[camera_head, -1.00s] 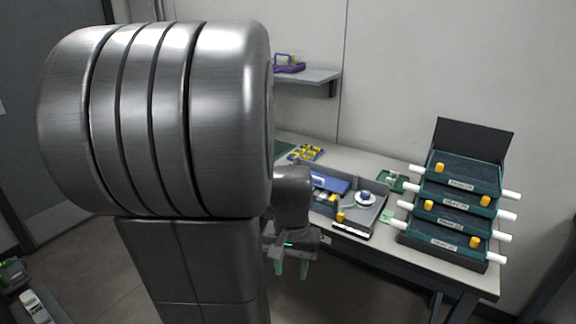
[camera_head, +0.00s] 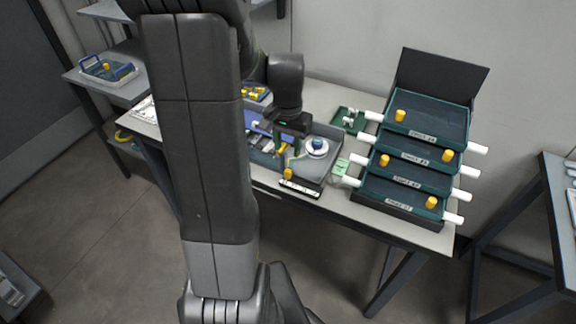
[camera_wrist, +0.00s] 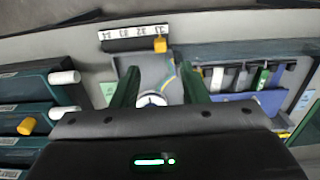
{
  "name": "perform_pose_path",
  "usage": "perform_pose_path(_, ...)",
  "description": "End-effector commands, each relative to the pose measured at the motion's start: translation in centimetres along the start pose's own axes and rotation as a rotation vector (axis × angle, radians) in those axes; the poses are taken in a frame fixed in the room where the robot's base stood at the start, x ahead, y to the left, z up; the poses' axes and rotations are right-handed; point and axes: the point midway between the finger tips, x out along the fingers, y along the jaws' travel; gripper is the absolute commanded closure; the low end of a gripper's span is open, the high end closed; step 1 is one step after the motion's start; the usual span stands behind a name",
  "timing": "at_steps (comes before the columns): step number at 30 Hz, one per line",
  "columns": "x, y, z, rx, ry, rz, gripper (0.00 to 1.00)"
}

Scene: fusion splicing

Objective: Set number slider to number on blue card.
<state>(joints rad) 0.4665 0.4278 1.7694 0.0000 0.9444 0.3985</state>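The number slider is a dark strip with a white number scale (camera_head: 300,187) at the front edge of the grey tray. Its orange-yellow knob (camera_head: 288,174) sits near the strip's left end. My gripper (camera_head: 288,150) is above the tray, behind the slider. Its two green fingers (camera_wrist: 161,95) are apart with nothing held between them.
A white round spool (camera_head: 317,147) stands in the tray beside my gripper. A stack of dark green trays (camera_head: 425,155) with white handles and yellow knobs stands at the right. A small green tray (camera_head: 347,120) and a pale green card (camera_head: 340,167) lie between.

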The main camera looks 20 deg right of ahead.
Motion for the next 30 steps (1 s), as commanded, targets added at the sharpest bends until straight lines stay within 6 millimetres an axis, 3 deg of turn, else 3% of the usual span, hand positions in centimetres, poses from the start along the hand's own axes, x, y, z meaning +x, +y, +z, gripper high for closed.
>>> perform_pose_path(6, 4.8, 0.1, 0.1, -0.001, -0.006, 0.003, 0.60)
perform_pose_path(12, 7.7, 0.0, 0.1, -0.001, -0.004, 0.002, 0.60)
perform_pose_path(18, 9.2, 0.0, 0.1, -0.001, -0.001, 0.000, 0.60)
perform_pose_path(28, 9.4, 0.0, 0.1, -0.001, 0.000, 0.000, 0.60)
perform_pose_path(30, 9.4, 0.0, 0.1, -0.001, 0.000, 0.000, 0.74)
